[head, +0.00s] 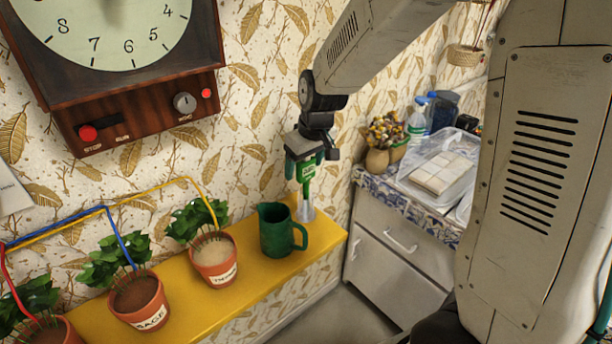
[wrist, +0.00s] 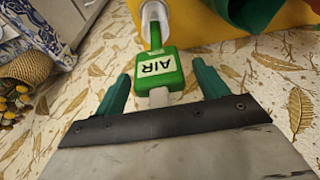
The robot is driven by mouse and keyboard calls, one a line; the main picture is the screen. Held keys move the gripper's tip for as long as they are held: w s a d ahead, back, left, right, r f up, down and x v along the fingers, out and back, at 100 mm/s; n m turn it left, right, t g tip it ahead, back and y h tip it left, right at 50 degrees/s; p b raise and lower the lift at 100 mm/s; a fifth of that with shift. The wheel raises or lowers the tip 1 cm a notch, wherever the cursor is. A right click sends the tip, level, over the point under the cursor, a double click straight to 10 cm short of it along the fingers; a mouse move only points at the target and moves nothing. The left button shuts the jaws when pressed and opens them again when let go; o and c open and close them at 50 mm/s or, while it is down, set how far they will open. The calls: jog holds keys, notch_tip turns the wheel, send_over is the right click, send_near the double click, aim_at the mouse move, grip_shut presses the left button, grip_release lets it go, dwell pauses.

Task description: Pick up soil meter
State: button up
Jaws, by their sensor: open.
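The soil meter (head: 307,172) is green with a white label. In the wrist view its square head (wrist: 174,80) reads "AIR" and its stem runs into a whitish, see-through holder (wrist: 149,12). The holder (head: 305,211) stands at the right end of the yellow shelf in the head view. My gripper (head: 304,164) is above the holder, at the meter's head. In the wrist view my gripper (wrist: 161,84) is open, with the meter's head between its two green fingers and gaps showing on both sides. Depth between head and fingertips is hard to judge.
A dark green jug (head: 275,232) stands just left of the holder on the yellow shelf (head: 255,272). Several potted plants, including one nearby (head: 214,265), stand further left. The patterned wall is close behind. A cabinet (head: 400,260) with cluttered top stands right.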

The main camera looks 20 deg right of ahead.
jog(key=c, duration=1.1)
